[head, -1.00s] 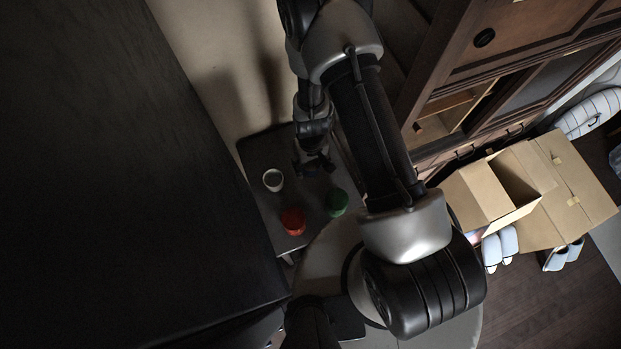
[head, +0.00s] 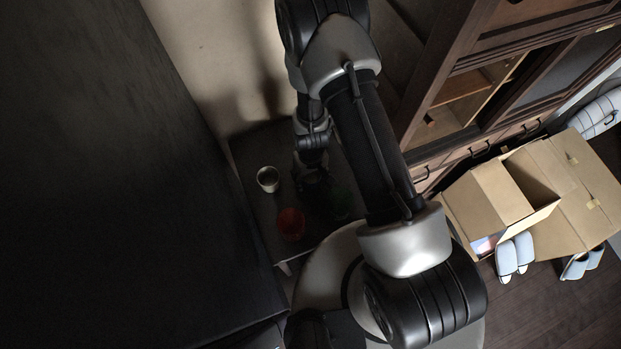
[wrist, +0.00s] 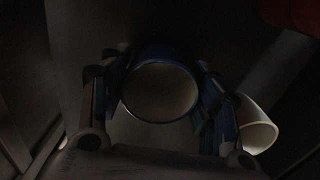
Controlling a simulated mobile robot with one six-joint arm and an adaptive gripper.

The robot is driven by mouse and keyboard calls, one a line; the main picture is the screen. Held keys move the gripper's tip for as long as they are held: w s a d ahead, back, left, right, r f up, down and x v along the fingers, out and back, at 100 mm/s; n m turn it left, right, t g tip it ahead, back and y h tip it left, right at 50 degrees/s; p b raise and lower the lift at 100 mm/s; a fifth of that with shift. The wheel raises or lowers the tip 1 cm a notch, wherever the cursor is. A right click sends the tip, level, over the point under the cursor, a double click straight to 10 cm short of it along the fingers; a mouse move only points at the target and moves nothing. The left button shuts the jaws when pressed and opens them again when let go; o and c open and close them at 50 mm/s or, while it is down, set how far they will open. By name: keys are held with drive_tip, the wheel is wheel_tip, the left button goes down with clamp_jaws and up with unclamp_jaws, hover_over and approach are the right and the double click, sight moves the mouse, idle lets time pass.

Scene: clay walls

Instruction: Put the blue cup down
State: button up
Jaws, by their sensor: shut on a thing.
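The blue cup (wrist: 160,92) sits between my two gripper fingers in the wrist view, with its round open rim facing the camera. My gripper (wrist: 158,100) is shut on it, one finger at each side. In the head view my gripper (head: 314,184) is over the dark small table (head: 258,150), right of the white cup. The blue cup cannot be made out there, in shadow and behind my gripper. Whether its base touches the table cannot be told.
A white cup (head: 268,179) stands left of my gripper; it also shows in the wrist view (wrist: 257,130). A red cup (head: 291,224) is nearer the front. A green cup (head: 341,208) is dim in shadow. A wooden cabinet (head: 455,110) and open cardboard box (head: 485,205) are at right.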

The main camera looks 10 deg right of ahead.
sight(310, 182)
drive_tip(key=shift+r, duration=0.1)
drive_tip(key=shift+f, duration=0.25)
drive_tip(key=o, duration=1.2)
drive_tip(key=shift+r, duration=0.2)
wheel_tip(310, 182, up, 12)
drive_tip(key=p, duration=1.2)
drive_tip(key=shift+r, duration=0.15)
